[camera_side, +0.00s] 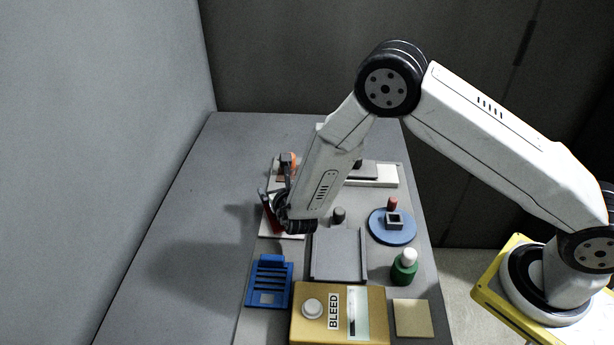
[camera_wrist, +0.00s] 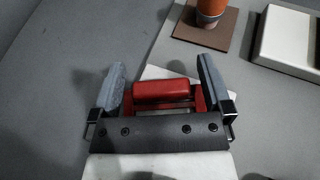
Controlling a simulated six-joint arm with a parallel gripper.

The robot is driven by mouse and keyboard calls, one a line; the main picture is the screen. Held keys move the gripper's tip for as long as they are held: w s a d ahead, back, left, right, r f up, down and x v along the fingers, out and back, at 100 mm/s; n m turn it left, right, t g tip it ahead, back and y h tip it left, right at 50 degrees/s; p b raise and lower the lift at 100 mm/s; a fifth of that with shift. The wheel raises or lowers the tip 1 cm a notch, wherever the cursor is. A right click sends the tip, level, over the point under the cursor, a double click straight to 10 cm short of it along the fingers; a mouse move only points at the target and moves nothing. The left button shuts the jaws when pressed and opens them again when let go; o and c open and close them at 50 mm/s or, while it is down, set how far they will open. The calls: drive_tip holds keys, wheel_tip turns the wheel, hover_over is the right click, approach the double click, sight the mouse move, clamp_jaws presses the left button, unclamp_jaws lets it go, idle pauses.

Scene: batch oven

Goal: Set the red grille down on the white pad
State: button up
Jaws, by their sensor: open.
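The red grille (camera_wrist: 162,93) lies between the two fingers of my gripper (camera_wrist: 161,66) in the wrist view, its raised bar across the middle. A gap shows between each finger and the bar. The white pad (camera_wrist: 168,73) shows behind and under the grille; part of it is hidden by the grille and fingers. In the side view the red grille (camera_side: 269,214) is a thin, partly hidden strip over the white pad (camera_side: 292,235), beside my gripper (camera_side: 271,196). My gripper is open and low over the pad. I cannot tell exactly how the grille rests on the pad.
An orange cylinder (camera_wrist: 211,10) stands on a brown pad (camera_wrist: 226,37) just behind. A white block (camera_wrist: 290,43) is to the right. A blue slotted piece (camera_side: 270,281), a grey tray (camera_side: 339,254) and a yellow BLEED box (camera_side: 309,328) are nearer the side camera. The table's left is clear.

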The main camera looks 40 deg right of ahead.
drive_tip(key=shift+v, duration=3.9)
drive_tip(key=shift+d+r+m, duration=0.15)
drive_tip(key=shift+d+m, duration=0.15)
drive_tip(key=shift+d, duration=0.1)
drive_tip(key=s+d+m+g+h, duration=0.1)
drive_tip(key=d, duration=0.1)
drive_tip(key=d+r+m+g+h, duration=0.1)
drive_tip(key=d+m, duration=0.1)
drive_tip(key=s+d+m+g+h, duration=0.1)
drive_tip(key=d, duration=0.1)
drive_tip(key=shift+s+d+r+m, duration=0.1)
drive_tip(key=shift+s+r+m, duration=0.25)
drive_tip(key=shift+r+m, duration=0.05)
drive_tip(key=s+d+r+m+g, duration=0.3)
drive_tip(key=s+d+m+g, duration=0.4)
drive_tip(key=s+m, duration=0.3)
drive_tip(key=s+r+m+y, duration=0.5)
drive_tip(key=s+m+y, duration=0.1)
drive_tip(key=m, duration=1)
drive_tip(key=shift+a+m+y, duration=0.3)
drive_tip(key=shift+a+y, duration=0.05)
drive_tip(key=shift+y, duration=0.45)
